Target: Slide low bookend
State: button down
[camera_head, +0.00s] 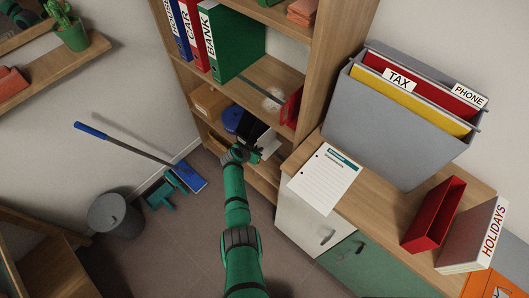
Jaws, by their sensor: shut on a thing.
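My gripper (258,151) reaches into the lower shelf of the wooden bookcase, below the shelf with the binders. It is shut on a dark upright piece (258,132), which appears to be the low bookend. The fingers and wrist hide much of it, so its full shape and exact contact cannot be told. A blue round thing (232,117) sits just left of it on the same shelf.
Blue, red and green binders (234,42) stand on the upper shelf. A cabinet (380,215) at right carries a grey file holder (390,125), a paper sheet (325,177) and a red box (433,213). A bin (112,214) and broom (135,148) are at left. Open floor lies between.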

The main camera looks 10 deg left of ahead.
jog(key=shift+w+a, duration=0.1)
jog(key=shift+a, duration=0.05)
jog(key=shift+a+f, duration=0.1)
jog(key=c, duration=2)
grip_release()
jog(key=shift+o, duration=0.5)
jog(key=shift+s+d, duration=0.2)
jog(key=shift+d, duration=0.05)
jog(key=v, duration=1.1)
jog(key=shift+w, duration=0.1)
